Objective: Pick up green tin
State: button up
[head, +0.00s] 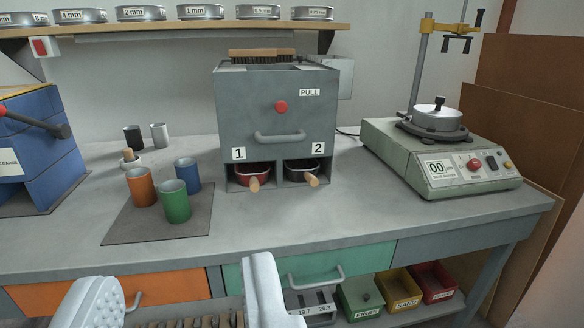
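The green tin (175,202) is an open-topped cylinder standing upright on a dark grey mat (122,227) at the left of the bench. An orange tin (141,188) stands to its left and a blue tin (187,176) behind it to the right. My gripper (180,300) is at the bottom of the head view, below and in front of the bench edge. Its two pale fingers are wide apart, with nothing between them. The green tin is clear of both fingers and fully in view.
A grey box with two pans (277,123) stands mid-bench. A green shaker machine (441,165) is at the right, a blue box (42,142) at the left. A mortar with pestle (129,161) sits behind the tins. The bench front (290,228) is clear. Drawer handles stick out below.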

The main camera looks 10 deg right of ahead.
aim_at(173, 193)
jog(key=i+l+u, duration=0.15)
jog(key=l, duration=0.3)
jog(key=i+l+u, duration=0.15)
jog(key=l, duration=0.35)
jog(key=i+l+u, duration=0.15)
jog(key=l, duration=0.35)
jog(key=i+l+u, duration=0.15)
jog(key=l, duration=0.4)
jog(key=i+l+u, duration=0.15)
jog(key=l, duration=0.4)
jog(key=i+l+u, duration=0.15)
jog(key=l, duration=0.4)
jog(key=k, duration=0.05)
